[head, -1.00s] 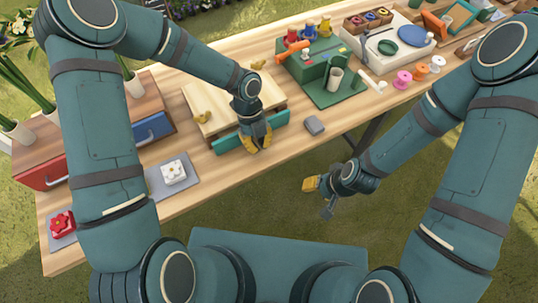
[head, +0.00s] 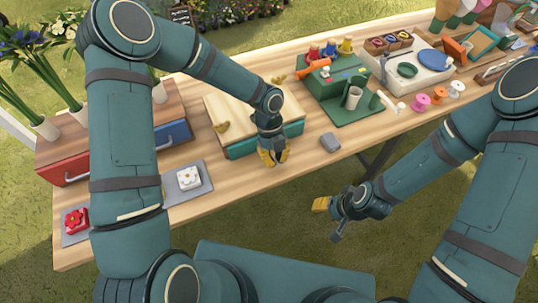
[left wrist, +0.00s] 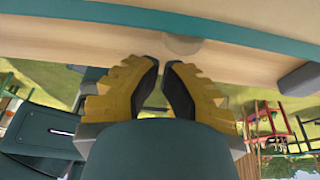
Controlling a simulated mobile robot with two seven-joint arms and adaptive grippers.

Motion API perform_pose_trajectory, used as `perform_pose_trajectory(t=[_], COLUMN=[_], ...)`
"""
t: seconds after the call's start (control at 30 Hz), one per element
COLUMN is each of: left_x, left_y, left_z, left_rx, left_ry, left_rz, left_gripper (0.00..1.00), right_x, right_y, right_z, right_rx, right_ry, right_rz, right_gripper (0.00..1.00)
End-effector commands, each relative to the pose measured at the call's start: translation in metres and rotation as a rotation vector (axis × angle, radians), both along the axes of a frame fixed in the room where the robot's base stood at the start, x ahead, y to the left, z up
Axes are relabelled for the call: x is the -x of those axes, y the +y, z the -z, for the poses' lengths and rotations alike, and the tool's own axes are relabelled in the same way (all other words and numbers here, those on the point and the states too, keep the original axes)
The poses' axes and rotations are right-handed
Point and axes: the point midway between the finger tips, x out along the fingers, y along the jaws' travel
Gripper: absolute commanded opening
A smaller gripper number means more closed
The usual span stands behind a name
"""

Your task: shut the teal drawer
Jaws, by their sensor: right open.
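The teal drawer (head: 240,149) is in the low pale wooden box (head: 236,108) on the table. Its teal front sits close against the box; I cannot tell if a thin gap is left. My left gripper (head: 274,158) is at the front of the drawer, near its right part. In the left wrist view the teal front (left wrist: 215,30) runs across the top, with a tan half-round piece (left wrist: 183,45) below it. The left fingertips (left wrist: 161,65) are almost together, with nothing seen between them. My right gripper (head: 328,218) is open and empty, off the table's front edge.
A grey block (head: 330,142) lies right of the drawer. A green stand (head: 350,105) with a cup is farther right. A red drawer (head: 68,170) and a blue drawer (head: 174,134) are at left. A white flower tile (head: 189,178) is on a grey mat.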

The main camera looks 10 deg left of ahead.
Motion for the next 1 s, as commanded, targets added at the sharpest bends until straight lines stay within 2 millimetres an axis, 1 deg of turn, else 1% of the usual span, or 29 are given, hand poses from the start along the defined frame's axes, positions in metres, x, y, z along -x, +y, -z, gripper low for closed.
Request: perform_pose_trajectory(t=[0.03, 0.07, 0.1, 0.3, 0.4, 0.5, 0.7, 1.0], left_x=[0.004, 0.003, -0.001, -0.011, -0.015, -0.018, -0.021, -0.021], left_y=[-0.009, -0.01, -0.005, 0.002, 0.006, 0.008, 0.01, 0.01], left_z=[0.002, -0.003, -0.016, -0.057, -0.073, -0.084, -0.094, -0.094], left_rx=[0.001, 0.001, 0.0, 0.0, 0.0, 0.0, 0.001, 0.001], left_ry=[0.003, 0.001, -0.001, 0.002, 0.004, 0.005, 0.007, 0.008], left_rz=[0.006, 0.003, -0.002, 0.0, 0.001, 0.001, 0.003, 0.004], left_gripper=[0.0, 0.0, 0.0, 0.0, 0.0, 0.0, 0.0, 0.0], right_x=[0.001, 0.002, 0.001, -0.003, -0.004, -0.004, -0.005, -0.005], right_y=[0.0, 0.0, 0.0, 0.0, -0.001, -0.001, -0.001, -0.001], right_z=[0.004, 0.002, -0.002, -0.011, -0.013, -0.015, -0.016, -0.016], right_rx=[0.0, 0.0, 0.0, 0.002, 0.002, 0.002, 0.003, 0.003], right_ry=[0.002, 0.004, 0.003, -0.006, -0.008, -0.009, -0.011, -0.011], right_rz=[-0.002, -0.003, -0.001, 0.004, 0.006, 0.008, 0.009, 0.009], right_gripper=[0.47, 0.47, 0.47, 0.47, 0.47, 0.47, 0.47, 0.47])
